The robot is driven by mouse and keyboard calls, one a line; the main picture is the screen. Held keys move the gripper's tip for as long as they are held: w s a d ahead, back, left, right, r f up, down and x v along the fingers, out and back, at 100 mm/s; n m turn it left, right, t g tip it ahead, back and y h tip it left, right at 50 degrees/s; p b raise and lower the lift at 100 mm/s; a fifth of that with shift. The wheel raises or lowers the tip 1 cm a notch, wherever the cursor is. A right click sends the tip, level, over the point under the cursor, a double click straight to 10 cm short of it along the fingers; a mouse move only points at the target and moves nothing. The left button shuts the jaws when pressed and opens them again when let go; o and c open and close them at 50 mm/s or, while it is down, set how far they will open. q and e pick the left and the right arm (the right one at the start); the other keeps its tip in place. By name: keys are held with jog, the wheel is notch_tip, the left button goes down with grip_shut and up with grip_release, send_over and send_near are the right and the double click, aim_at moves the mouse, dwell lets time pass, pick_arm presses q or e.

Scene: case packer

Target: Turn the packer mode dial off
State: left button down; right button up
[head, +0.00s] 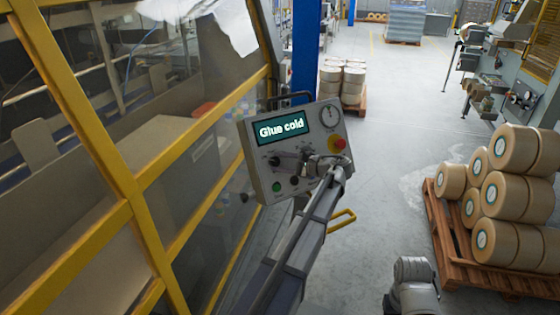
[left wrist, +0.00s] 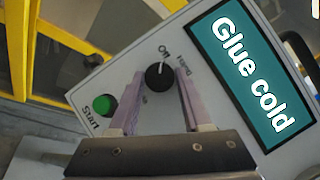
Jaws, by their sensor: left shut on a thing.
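The grey control panel (head: 258,185) carries a screen (head: 282,128) reading "Glue cold". The mode dial is a round black knob (left wrist: 158,78) with a white pointer mark. In the left wrist view the mark points up toward a label starting with "O"; a label like "Hand" is to its right. My left gripper (head: 301,164) reaches the panel from the right. In the left wrist view its two pale fingers (left wrist: 160,88) stand on either side of the dial, shut on it. The third label is partly hidden by the fingers.
The green Start button (left wrist: 103,104) sits close beside one finger. A red stop button (head: 339,143) and a round gauge (head: 330,116) are on the panel's right side. A yellow-framed guard (head: 135,205) stands left. A pallet (head: 452,236) of rolls is right; floor between is clear.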

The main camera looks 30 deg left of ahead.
dwell(0.5)
pick_arm(q)
jog(key=shift+c, duration=1.8)
grip_release()
jog(key=p+v, duration=0.2)
jog(key=v, duration=0.5)
jog(key=shift+d, duration=0.35)
jog(key=shift+r, duration=0.1)
